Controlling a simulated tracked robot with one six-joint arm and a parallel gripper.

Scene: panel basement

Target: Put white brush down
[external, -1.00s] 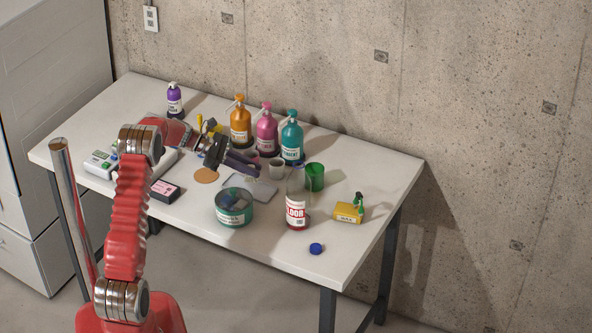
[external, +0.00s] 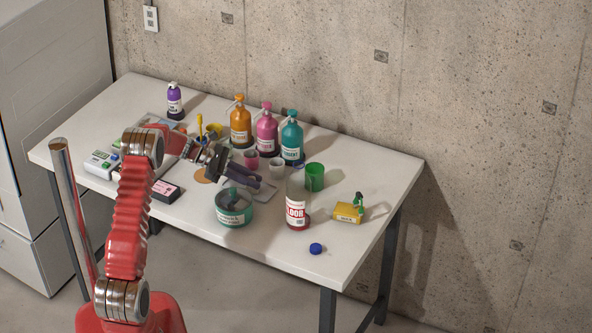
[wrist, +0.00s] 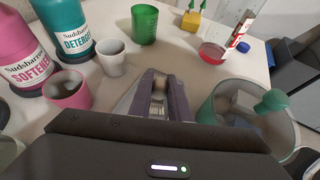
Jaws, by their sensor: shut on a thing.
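My gripper (external: 257,182) is over the middle of the table, with its dark fingers pointing down and right, just behind the teal tub. In the wrist view my gripper (wrist: 160,85) is shut on a small pale and brownish thing (wrist: 158,92) between its fingers. This fits the white brush, but most of it is hidden by the fingers.
The teal tub (external: 234,220) stands close in front of my gripper. A pink cup (wrist: 68,88), a white cup (wrist: 112,57) and a green cup (wrist: 145,24) stand behind. A clear bottle with red liquid (external: 297,210) is to the right. The table's front right is mostly clear.

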